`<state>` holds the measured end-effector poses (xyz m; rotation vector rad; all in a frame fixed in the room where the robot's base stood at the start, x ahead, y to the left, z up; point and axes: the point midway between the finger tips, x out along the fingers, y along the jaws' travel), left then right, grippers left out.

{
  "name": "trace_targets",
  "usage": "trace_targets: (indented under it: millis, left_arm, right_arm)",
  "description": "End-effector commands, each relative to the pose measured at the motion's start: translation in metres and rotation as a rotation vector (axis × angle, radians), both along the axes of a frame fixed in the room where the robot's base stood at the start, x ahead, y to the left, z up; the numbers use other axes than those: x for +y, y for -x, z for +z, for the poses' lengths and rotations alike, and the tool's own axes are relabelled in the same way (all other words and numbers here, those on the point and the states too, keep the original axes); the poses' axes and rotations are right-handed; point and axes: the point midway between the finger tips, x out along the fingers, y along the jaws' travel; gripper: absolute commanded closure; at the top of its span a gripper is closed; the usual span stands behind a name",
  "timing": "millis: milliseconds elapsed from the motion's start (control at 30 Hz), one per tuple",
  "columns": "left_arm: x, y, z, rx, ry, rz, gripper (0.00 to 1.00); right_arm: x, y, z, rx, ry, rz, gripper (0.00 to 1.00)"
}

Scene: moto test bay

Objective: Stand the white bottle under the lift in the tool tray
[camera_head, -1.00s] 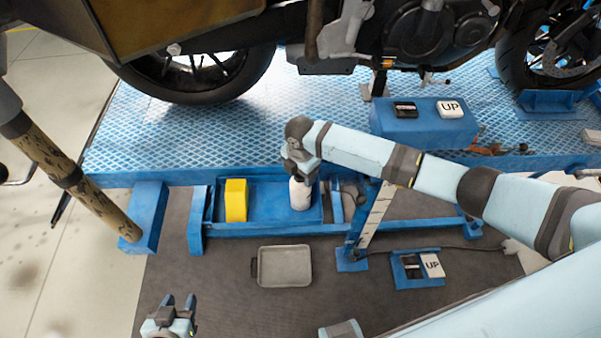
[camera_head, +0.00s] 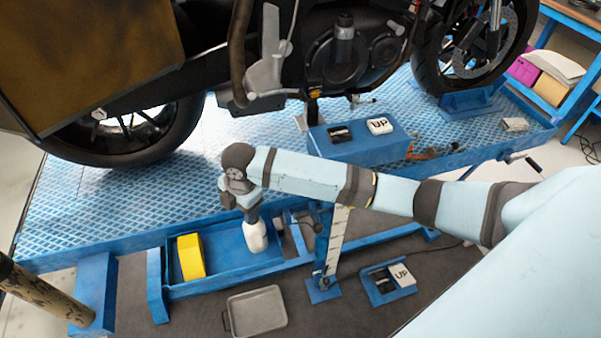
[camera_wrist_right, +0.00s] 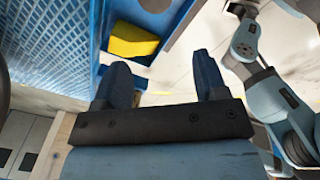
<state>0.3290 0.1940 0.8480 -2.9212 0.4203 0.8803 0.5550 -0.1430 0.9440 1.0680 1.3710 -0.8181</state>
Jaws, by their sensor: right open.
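The white bottle (camera_head: 256,238) stands upright in the blue bay under the lift, right of a yellow block (camera_head: 190,257). My right gripper (camera_head: 252,212) points down at the bottle's top, which it partly hides; I cannot tell whether they touch. In the right wrist view its two fingers (camera_wrist_right: 166,75) are apart, with no bottle clearly visible between them. A grey tray (camera_head: 232,316), likely the tool tray, lies empty on the dark mat in front of the lift. My left gripper (camera_wrist_right: 240,9) shows small in the right wrist view; its jaws are unclear.
The blue lift platform (camera_head: 170,190) carries a motorcycle (camera_head: 345,45) above the bay. A blue lift leg (camera_head: 335,245) stands right of the bottle. An UP control box (camera_head: 388,283) sits on the mat, another (camera_head: 358,138) on the platform. A patterned post (camera_head: 40,292) stands at left.

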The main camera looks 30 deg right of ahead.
Motion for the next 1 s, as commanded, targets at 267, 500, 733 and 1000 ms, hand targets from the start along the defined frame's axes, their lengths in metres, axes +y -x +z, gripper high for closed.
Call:
trace_targets:
  millis: [267, 500, 733, 1000]
  left_arm:
    - [0.0, 0.0, 0.0, 0.0, 0.001, -0.001, 0.57]
    - [0.0, 0.0, 0.0, 0.001, 0.0, -0.001, 0.57]
    - [0.0, 0.0, 0.0, 0.001, 0.0, -0.001, 0.57]
    - [0.0, 0.0, 0.0, 0.001, 0.0, 0.0, 0.57]
  right_arm:
    - [0.046, 0.07, -0.064, -0.1, -0.397, -0.514, 0.34]
    - [0.025, 0.131, -0.09, -0.176, -0.683, -1.004, 0.34]
    - [-0.024, 0.195, -0.098, -0.269, -0.866, -1.356, 0.34]
    - [-0.051, 0.227, -0.096, -0.323, -0.939, -1.48, 0.34]
